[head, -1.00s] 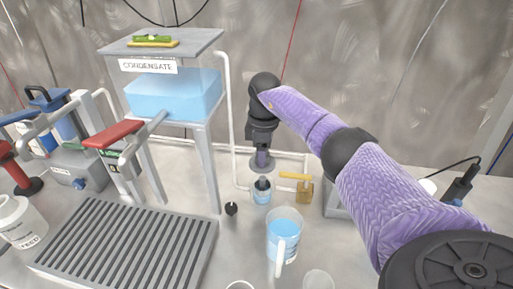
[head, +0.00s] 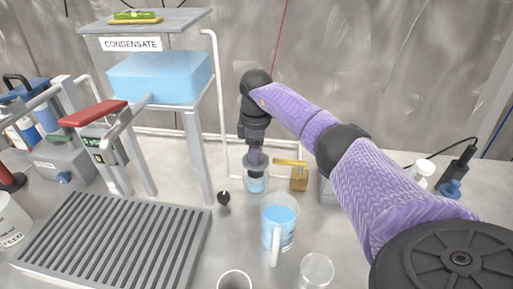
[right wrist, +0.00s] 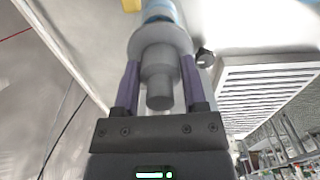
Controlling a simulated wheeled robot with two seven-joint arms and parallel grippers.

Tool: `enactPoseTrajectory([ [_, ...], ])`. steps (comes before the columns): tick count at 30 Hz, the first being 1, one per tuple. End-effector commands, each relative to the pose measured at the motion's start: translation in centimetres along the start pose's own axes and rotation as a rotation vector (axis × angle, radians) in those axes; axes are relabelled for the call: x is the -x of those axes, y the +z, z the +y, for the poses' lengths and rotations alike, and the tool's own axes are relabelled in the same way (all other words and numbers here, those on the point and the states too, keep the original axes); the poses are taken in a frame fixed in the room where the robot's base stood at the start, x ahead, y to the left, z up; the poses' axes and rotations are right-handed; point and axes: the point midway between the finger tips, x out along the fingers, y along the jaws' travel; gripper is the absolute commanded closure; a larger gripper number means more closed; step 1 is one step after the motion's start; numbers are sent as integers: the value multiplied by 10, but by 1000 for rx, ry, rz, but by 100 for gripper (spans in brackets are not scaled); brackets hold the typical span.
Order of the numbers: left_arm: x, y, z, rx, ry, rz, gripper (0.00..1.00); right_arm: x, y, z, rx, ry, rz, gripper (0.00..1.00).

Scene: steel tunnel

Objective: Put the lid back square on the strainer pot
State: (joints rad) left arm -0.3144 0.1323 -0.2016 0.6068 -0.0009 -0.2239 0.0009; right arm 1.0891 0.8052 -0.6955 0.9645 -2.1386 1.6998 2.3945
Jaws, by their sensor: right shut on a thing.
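The strainer pot (head: 256,185) is a small clear vessel with blue in it, on the bench below the pipe at the back. The lid is a grey disc with a stepped knob; it shows best in the right wrist view (right wrist: 161,48). My right gripper (head: 255,157) points down over the pot, with its purple fingers shut on the lid's knob. In the head view the lid (head: 254,170) is at the pot's mouth; I cannot tell whether it rests fully on the rim. In the right wrist view the pot (right wrist: 158,11) is mostly hidden behind the lid. My left gripper is out of view.
A brass valve (head: 299,179) with a yellow handle stands close right of the pot. A jug (head: 279,222) of blue liquid and a clear cup (head: 316,270) stand in front. A small dark knob (head: 224,198) and a slotted grate (head: 110,240) lie left. The condensate tank (head: 160,78) stands behind.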

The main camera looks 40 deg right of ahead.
Motion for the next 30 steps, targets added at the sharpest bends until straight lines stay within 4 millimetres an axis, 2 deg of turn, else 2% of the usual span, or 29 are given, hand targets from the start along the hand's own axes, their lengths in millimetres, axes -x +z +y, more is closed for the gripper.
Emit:
enactPoseTrajectory([
  [2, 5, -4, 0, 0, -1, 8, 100, 3, 0, 0, 0, 0, 1, 100],
  [12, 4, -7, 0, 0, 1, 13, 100, 0, 0, 0, 0, 0, 0, 100],
  [22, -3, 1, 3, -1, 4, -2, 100, -19, 0, 0, 1, -1, -1, 100],
  [30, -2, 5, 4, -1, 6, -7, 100, -20, 0, 0, 1, 0, 0, 100],
])
